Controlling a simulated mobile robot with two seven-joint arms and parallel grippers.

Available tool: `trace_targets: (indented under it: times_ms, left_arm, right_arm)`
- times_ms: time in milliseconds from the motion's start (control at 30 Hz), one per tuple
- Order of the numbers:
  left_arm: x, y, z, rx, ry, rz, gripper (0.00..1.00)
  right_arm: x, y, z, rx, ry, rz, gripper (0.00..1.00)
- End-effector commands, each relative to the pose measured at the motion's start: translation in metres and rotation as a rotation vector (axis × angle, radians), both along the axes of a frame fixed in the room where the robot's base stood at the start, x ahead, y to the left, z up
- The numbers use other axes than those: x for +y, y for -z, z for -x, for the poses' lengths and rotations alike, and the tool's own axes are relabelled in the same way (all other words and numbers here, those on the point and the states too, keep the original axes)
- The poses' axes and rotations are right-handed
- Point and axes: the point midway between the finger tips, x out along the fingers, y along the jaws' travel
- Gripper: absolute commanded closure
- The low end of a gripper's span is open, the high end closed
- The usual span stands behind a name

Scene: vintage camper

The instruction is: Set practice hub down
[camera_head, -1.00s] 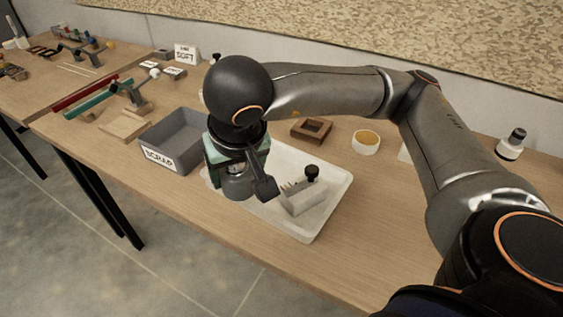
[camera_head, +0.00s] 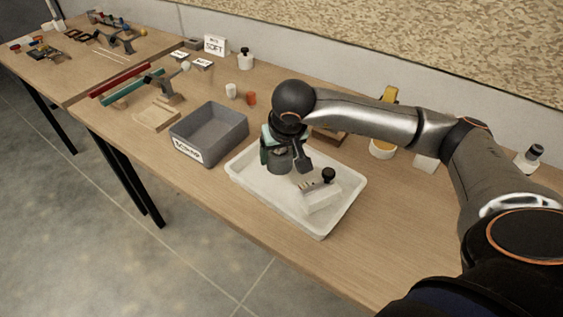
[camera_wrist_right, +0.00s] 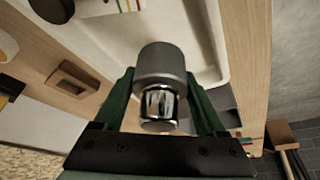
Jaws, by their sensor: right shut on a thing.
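The practice hub, a grey cylinder with a shiny metal part, shows in the right wrist view (camera_wrist_right: 160,62) between the green fingers. My right gripper (camera_wrist_right: 160,80) is shut on it. In the head view the gripper (camera_head: 280,152) is over the back left part of the white tray (camera_head: 285,205), with the grey hub (camera_head: 279,164) partly hidden beneath it. I cannot tell whether the hub touches the tray floor. My left gripper is not in view.
A white block (camera_head: 321,198) with a black knob stands in the tray, right of the gripper. A grey scrap bin (camera_head: 208,135) stands left of the tray. A brown wooden block (camera_head: 330,138) is behind my arm. The tray's front left part is clear.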

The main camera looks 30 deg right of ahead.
Motion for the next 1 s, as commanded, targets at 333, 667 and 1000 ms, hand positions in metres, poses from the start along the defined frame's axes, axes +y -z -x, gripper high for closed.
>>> trace_targets:
  times_ms: [333, 667, 1000]
  left_arm:
    - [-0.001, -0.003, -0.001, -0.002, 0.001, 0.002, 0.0]
    - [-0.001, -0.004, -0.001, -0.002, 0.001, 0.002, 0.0]
    - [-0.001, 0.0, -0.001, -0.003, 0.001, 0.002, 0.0]
  right_arm:
    - [-0.017, 0.028, -0.017, -0.001, 0.002, 0.0, 1.0]
    - [-0.015, 0.055, -0.016, -0.006, -0.001, -0.001, 1.0]
    - [-0.015, 0.059, -0.015, -0.001, -0.001, -0.001, 0.22]
